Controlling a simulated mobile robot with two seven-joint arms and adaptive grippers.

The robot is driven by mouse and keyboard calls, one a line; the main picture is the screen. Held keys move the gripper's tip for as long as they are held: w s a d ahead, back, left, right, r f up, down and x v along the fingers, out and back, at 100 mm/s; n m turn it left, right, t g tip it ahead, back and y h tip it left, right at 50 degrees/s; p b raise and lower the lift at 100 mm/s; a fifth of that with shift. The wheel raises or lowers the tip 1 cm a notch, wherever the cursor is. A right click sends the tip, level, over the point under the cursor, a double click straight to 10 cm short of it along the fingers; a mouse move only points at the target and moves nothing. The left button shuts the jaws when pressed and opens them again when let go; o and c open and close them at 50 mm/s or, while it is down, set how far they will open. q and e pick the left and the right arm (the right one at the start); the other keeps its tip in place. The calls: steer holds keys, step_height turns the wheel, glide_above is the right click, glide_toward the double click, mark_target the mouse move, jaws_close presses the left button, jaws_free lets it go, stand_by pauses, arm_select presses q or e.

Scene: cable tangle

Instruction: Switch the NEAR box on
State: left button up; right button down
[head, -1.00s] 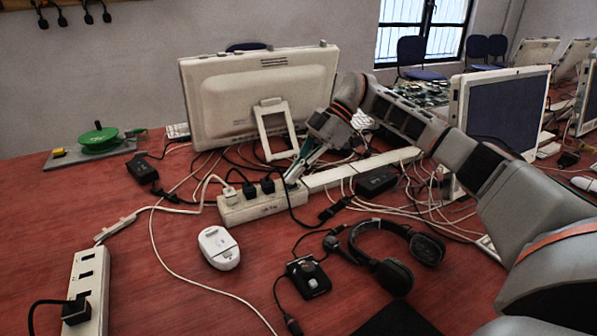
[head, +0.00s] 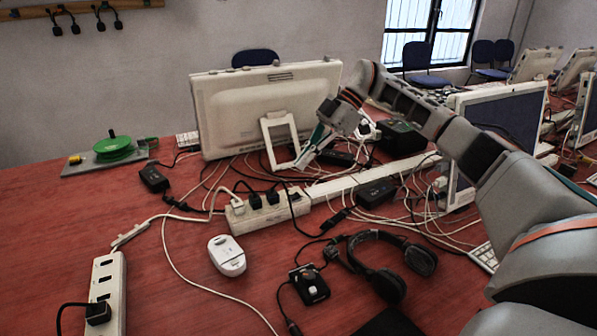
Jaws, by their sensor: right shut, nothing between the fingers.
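Three white power strips are in view; I cannot tell for sure which is the NEAR box. The middle strip (head: 265,215) lies on the red table with several plugs in it, its right end free of plugs. Another strip (head: 113,295) lies at the front left with one black plug. A long white strip (head: 345,185) runs behind, to the right of the middle one. My right gripper (head: 304,160) is shut and empty, above and behind the middle strip's right end, in front of the monitor stand. No switch state is readable. My left gripper is not in view.
A white monitor (head: 265,105) stands behind. Tangled cables lie around the strips. A white mouse (head: 227,256), a small black box with a knob (head: 309,285) and a black headset (head: 385,265) lie in front. A green reel (head: 114,149) sits at the back left.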

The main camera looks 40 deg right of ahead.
arm_select(q)
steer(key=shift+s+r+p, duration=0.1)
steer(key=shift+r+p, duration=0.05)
steer(key=shift+p, duration=0.25)
arm_select(e)
steer(key=v, duration=0.6)
steer(key=shift+a+r, duration=0.25)
steer(key=shift+a, duration=0.05)
arm_select(q)
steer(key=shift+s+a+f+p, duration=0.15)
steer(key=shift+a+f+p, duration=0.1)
steer(key=shift+p, duration=0.4)
arm_select(e)
steer(key=shift+d+r+h, duration=0.15)
steer(key=shift+d+h, duration=0.35)
steer(key=shift+h, duration=0.3)
steer(key=shift+a, duration=0.1)
